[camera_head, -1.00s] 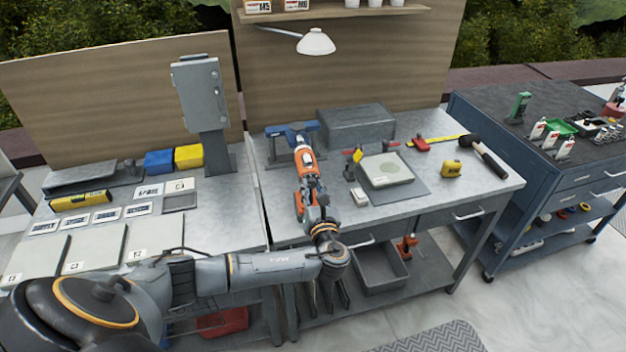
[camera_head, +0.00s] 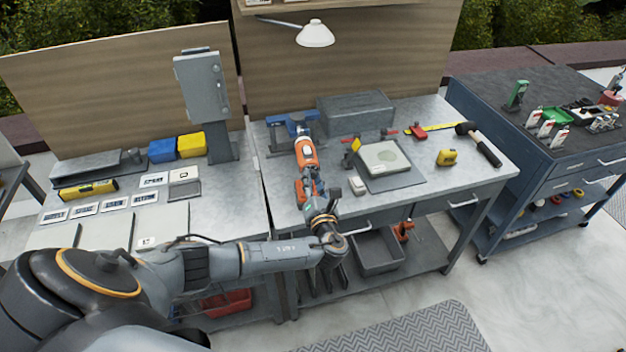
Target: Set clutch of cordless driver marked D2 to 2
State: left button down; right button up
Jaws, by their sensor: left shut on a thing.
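An orange and grey cordless driver (camera_head: 306,157) lies along the left part of the metal bench, its far end at a blue stand (camera_head: 277,122). I cannot tell whether it touches the stand. My left gripper (camera_head: 315,205) is at the near end of the driver and is shut on it. The gripper's fingers are small and partly hidden by the wrist. The clutch ring's setting and any D2 mark are too small to read. My right gripper is not in view.
A pale device on a dark mat (camera_head: 402,180), a yellow tape measure (camera_head: 445,157) and a black-handled hammer (camera_head: 487,152) occupy the bench's right side. A grey box (camera_head: 355,112) stands behind. A grey bin (camera_head: 378,256) is on the shelf below. A dark blue cart (camera_head: 535,170) stands right.

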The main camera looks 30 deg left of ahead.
pick_arm(q)
jog(key=c, duration=1)
grip_release()
jog(key=shift+c, duration=0.2)
jog(key=shift+d, duration=0.1)
jog(key=v, duration=1.2)
